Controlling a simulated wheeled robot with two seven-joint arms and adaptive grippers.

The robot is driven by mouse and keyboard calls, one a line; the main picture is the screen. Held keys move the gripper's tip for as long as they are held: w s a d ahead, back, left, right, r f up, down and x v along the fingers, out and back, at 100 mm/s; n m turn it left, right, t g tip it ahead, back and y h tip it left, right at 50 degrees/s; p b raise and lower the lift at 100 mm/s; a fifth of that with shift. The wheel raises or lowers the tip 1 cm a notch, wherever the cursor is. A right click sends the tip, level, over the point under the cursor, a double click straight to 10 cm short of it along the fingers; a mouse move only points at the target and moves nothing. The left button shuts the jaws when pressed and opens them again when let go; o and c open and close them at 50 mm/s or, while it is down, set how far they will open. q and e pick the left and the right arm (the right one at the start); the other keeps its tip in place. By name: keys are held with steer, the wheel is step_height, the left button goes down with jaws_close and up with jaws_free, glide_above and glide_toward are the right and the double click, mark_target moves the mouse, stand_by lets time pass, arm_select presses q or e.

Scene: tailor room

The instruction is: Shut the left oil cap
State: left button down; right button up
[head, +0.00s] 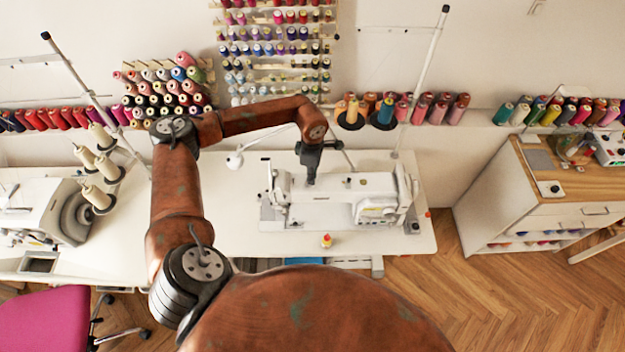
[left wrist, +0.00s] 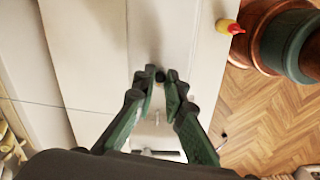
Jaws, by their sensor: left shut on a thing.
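The white sewing machine (head: 345,190) stands on the white table in the middle of the head view. My left gripper (head: 311,181) reaches down to the top of the machine's left part. In the left wrist view its two green fingers (left wrist: 161,76) close around a small dark piece, which looks like the oil cap, on the white machine top (left wrist: 180,30). The fingers hide most of this piece, so I cannot tell whether the cap is open or shut. My right gripper is not in view.
A small yellow bottle with a red top (head: 326,241) stands on the table in front of the machine; it also shows in the left wrist view (left wrist: 229,26). A thread stand (head: 418,90) rises behind the machine. Another machine (head: 50,210) stands at left.

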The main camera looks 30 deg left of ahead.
arm_select(q)
steer(key=m+b, duration=0.3)
steer(key=shift+s+a+f, duration=0.1)
steer(key=shift+a+f, duration=0.1)
steer(key=shift+f, duration=0.05)
steer(key=shift+r+m+b, duration=0.15)
steer(key=shift+m+b, duration=0.8)
steer(key=shift+m, duration=0.75)
steer(key=c, duration=2.1)
jaws_free()
steer(key=shift+o, duration=0.6)
steer(key=shift+d, duration=0.1)
steer(key=shift+r, duration=0.1)
